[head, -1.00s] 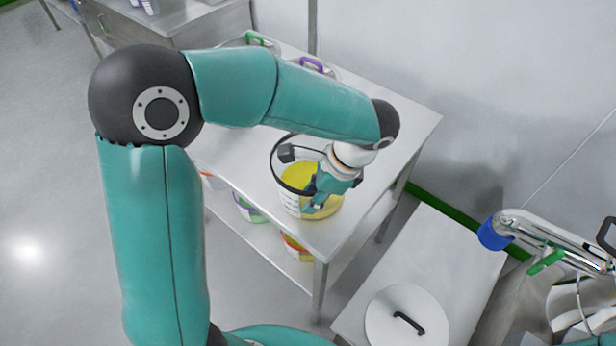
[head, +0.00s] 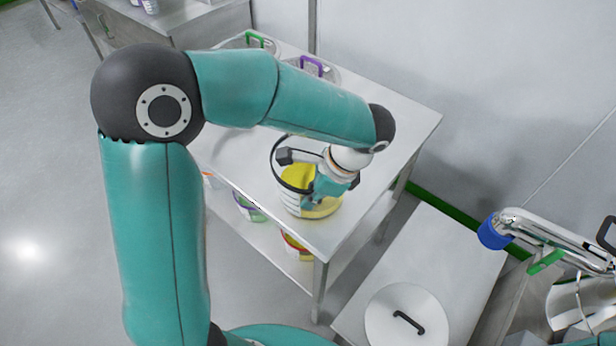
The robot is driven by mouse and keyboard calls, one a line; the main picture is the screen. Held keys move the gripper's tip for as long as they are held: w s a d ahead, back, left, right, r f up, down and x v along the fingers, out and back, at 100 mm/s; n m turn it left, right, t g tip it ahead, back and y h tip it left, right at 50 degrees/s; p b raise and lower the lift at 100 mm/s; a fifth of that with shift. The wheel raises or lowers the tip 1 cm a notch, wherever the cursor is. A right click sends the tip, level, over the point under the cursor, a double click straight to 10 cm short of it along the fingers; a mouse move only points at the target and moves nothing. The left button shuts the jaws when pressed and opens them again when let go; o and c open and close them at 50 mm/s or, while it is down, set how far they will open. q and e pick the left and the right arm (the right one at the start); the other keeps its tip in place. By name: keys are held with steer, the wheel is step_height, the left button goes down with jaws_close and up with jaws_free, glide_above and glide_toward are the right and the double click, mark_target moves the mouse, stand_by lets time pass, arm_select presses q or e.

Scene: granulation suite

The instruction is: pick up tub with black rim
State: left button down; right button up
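The tub with black rim (head: 290,201) stands on the upper shelf of a steel table, near its front edge. It has a pale wall with marks and yellow contents. My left gripper (head: 308,204) is over the tub, and its teal fingers overlap the yellow contents in the head view. My wrist and gripper cover the right part of the rim and tub. The fingertips are small and partly hidden, so I cannot tell whether they are open or touch the tub.
The steel table (head: 400,135) is bare to the tub's right. Lidded containers with a green handle (head: 255,38) and a purple handle (head: 312,64) stand behind. Coloured tubs (head: 248,208) sit on the lower shelf. A round lid (head: 385,318) and blue-capped pipe (head: 493,233) are right.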

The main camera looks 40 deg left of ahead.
arm_select(q)
steer(key=shift+r, duration=0.1)
step_height(320, 180, up, 20)
steer(key=p, duration=0.1)
steer(key=shift+p, duration=0.35)
stand_by(0.7)
